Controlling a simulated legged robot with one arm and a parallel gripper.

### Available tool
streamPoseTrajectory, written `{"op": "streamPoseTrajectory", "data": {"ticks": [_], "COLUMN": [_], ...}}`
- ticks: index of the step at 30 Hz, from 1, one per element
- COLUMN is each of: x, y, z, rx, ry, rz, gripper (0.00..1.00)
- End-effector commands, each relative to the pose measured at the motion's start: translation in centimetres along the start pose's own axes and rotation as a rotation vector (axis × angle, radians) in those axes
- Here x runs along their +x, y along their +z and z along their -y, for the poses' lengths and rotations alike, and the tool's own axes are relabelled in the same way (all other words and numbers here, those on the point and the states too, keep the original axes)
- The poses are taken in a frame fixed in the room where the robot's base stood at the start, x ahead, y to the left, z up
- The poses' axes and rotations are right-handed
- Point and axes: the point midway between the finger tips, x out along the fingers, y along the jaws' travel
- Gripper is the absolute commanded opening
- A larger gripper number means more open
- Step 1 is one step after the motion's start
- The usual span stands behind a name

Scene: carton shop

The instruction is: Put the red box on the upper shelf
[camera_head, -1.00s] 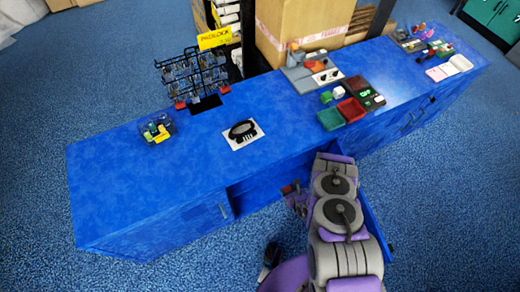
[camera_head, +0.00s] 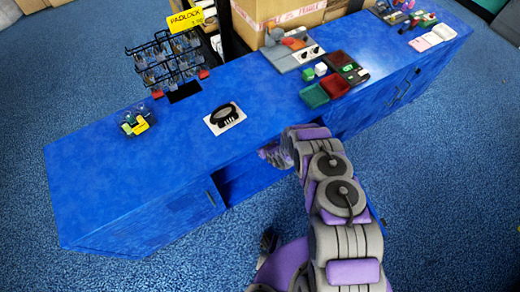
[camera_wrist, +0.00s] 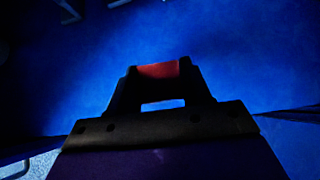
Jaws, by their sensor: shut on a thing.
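In the wrist view the red box (camera_wrist: 158,70) shows as a small red patch between the fingertips of my gripper (camera_wrist: 160,85). My gripper is shut on it, against a dark blue surface. The rest of the box is hidden by the fingers. In the head view my arm reaches into the open front of the blue counter (camera_head: 120,160), and the gripper and box are hidden there. The dark blue opening (camera_head: 245,178) shows just left of my arm. I cannot make out the upper shelf clearly.
On the counter top stand a padlock rack (camera_head: 170,62), a clear bin (camera_head: 134,122), a black item on a white card (camera_head: 224,118), and red and green trays (camera_head: 314,95). Cardboard boxes (camera_head: 270,12) stand behind. Blue floor (camera_head: 450,190) is free at the right.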

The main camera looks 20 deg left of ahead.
Motion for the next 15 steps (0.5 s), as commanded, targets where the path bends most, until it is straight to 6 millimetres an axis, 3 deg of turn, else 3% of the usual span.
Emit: {"op": "streamPoseTrajectory", "data": {"ticks": [6,13,14,15], "x": [2.8,2.8,2.8,2.7], "y": [-2.6,-2.6,-2.7,-2.7], "z": [-0.4,-0.4,-0.3,-0.3], "rx": [-0.005,-0.005,-0.005,-0.004], "ry": [-0.002,-0.001,-0.001,-0.001], "rz": [-0.008,-0.008,-0.008,-0.007], "gripper": [0.09,0.09,0.51,0.54]}}
